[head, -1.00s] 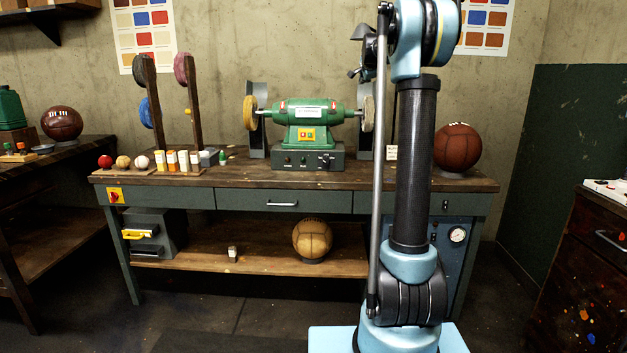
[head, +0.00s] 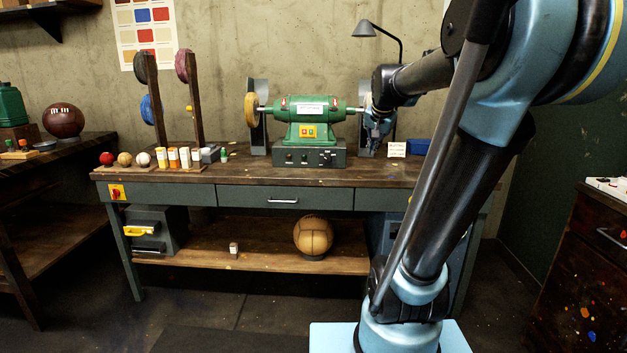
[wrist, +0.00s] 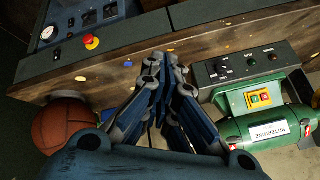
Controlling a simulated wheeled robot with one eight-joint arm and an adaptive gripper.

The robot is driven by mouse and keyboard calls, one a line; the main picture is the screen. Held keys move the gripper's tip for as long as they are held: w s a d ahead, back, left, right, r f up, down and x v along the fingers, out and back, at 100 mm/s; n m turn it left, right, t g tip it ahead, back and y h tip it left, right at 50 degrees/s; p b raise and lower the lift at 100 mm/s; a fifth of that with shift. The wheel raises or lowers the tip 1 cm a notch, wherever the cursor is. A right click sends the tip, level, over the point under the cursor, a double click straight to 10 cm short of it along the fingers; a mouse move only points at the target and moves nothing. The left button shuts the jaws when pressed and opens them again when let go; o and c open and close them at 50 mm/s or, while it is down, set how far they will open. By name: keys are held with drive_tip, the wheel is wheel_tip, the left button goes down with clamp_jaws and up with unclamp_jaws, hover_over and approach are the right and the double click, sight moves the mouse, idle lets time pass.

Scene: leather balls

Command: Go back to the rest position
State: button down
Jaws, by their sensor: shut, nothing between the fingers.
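My gripper (head: 378,143) hangs by the right wheel end of the green bench grinder (head: 308,112), above the workbench (head: 250,182). Whether it touches the wheel I cannot tell. In the wrist view my gripper (wrist: 172,85) has its fingers together with nothing between them. The grinder (wrist: 265,125) lies to its right there, and a brown leather ball (wrist: 62,124) lies to its left. In the head view that ball is hidden behind my arm. My arm leans forward over the bench's right part.
A tan ball (head: 313,236) sits on the lower shelf. Small balls and bottles (head: 160,158) stand at the bench's left. A small card (head: 397,149) and a blue box (head: 418,147) are near my arm. A lamp (head: 378,32) stands behind. The floor before the bench looks clear.

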drive_tip(key=s+f+n+g, duration=0.2)
drive_tip(key=s+f+n, duration=0.1)
drive_tip(key=s+f, duration=0.8)
drive_tip(key=s+a+f+n+g, duration=0.1)
drive_tip(key=s+f+n+g, duration=0.1)
drive_tip(key=s+f, duration=1)
drive_tip(key=s+n, duration=0.1)
drive_tip(key=s, duration=0.5)
drive_tip(key=shift+f+n+g, duration=0.25)
drive_tip(key=shift+n+g, duration=0.05)
drive_tip(key=shift+g, duration=0.1)
drive_tip(key=shift+w, duration=0.1)
drive_tip(key=shift+w+f, duration=0.2)
drive_tip(key=shift+w, duration=0.25)
